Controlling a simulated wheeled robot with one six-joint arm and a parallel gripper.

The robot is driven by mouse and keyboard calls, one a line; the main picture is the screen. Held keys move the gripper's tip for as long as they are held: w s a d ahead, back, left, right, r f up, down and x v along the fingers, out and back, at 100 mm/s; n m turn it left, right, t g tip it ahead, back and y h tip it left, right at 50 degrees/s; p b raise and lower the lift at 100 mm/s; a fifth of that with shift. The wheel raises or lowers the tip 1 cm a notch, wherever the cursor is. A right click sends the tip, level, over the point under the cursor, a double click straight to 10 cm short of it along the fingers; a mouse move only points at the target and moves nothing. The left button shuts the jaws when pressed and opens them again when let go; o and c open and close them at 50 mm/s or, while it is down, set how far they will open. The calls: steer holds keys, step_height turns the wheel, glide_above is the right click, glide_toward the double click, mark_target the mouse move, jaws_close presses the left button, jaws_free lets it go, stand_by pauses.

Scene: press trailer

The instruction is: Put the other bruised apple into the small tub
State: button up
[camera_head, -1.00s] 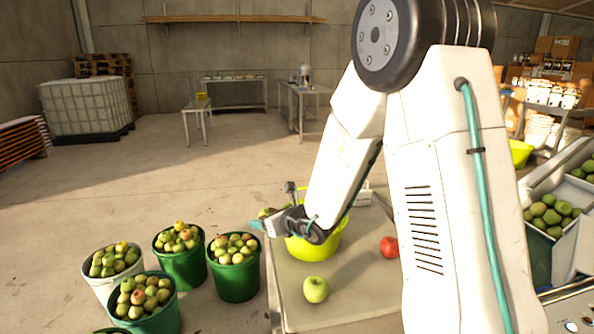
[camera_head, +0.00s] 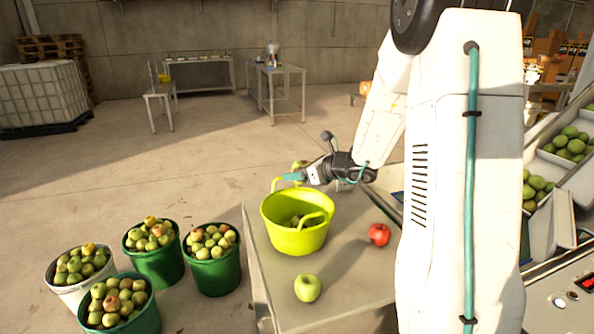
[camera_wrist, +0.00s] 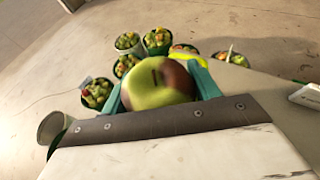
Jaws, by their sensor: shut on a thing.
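My gripper (camera_head: 290,176) is shut on a green apple with a large brown bruise (camera_wrist: 158,84). In the wrist view the apple sits between the teal fingers. In the head view the fingers mostly hide it. The small yellow-green tub (camera_head: 286,238) stands on the table, with dark or greenish apples partly visible inside. My gripper is above the tub's back rim, near its far handle; I cannot tell whether they touch. A plain green apple (camera_head: 308,288) lies in front of the tub and a red apple (camera_head: 379,235) lies to its right.
Several buckets of apples stand on the floor left of the table (camera_head: 345,292), including a green one (camera_head: 212,275) and a white one (camera_head: 76,287). Machinery with green apples (camera_head: 570,143) is at the right.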

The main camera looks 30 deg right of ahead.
steer(key=shift+f, duration=2.65)
steer(key=o, duration=1.2)
steer(key=shift+c, duration=0.2)
steer(key=v, duration=0.7)
steer(key=shift+s+d+r, duration=0.15)
steer(key=shift+s+r, duration=0.05)
steer(key=shift+s, duration=0.15)
